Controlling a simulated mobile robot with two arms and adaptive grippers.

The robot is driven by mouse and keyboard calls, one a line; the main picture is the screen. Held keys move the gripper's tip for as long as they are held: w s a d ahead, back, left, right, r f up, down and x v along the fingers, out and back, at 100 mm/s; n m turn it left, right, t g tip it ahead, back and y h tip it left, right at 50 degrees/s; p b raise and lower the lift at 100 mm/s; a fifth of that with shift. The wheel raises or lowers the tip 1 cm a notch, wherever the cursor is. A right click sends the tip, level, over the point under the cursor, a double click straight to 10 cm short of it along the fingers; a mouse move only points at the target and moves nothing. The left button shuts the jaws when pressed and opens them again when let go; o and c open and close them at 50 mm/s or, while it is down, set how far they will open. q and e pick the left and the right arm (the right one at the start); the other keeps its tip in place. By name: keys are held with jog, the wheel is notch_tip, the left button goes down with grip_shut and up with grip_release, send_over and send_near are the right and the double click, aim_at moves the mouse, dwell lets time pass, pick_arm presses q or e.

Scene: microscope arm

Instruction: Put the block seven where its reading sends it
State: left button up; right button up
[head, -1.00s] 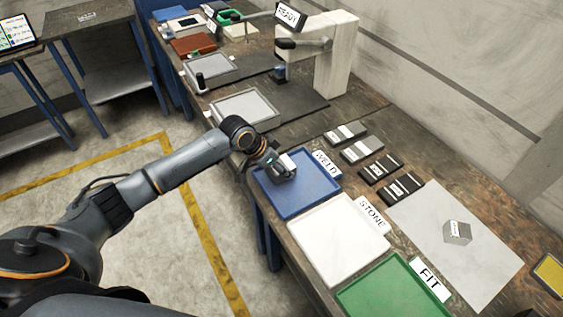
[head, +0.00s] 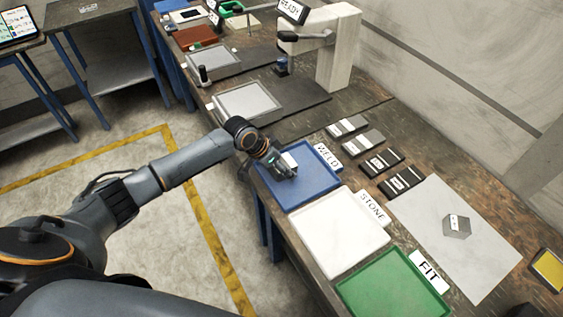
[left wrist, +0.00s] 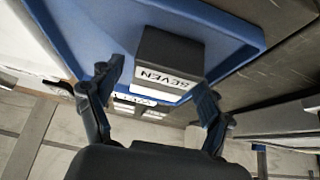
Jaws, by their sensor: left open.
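The block seven (left wrist: 170,58) is a dark grey block with a white label reading SEVEN. In the left wrist view it sits on the blue tray (left wrist: 228,30), near its rim. My left gripper (left wrist: 160,82) is open, its fingers on either side of the block and apart from it. In the head view the left gripper (head: 284,167) is low over the left part of the blue tray (head: 318,180), tagged WELD (head: 328,155). There it largely hides the block, and only a pale patch shows beside the fingers. My right gripper is not in view.
A white tray (head: 335,240) tagged STONE and a green tray (head: 395,290) tagged FIT stand nearer. A grey block (head: 457,226) lies on a pale sheet. Several dark labelled bars (head: 381,161) lie behind the trays. A microscope-like stand (head: 338,50) marked READY stands farther back.

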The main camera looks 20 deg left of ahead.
pick_arm(q)
jog(key=b+v, duration=0.1)
jog(key=v, duration=1.1)
jog(key=shift+s+d, duration=0.1)
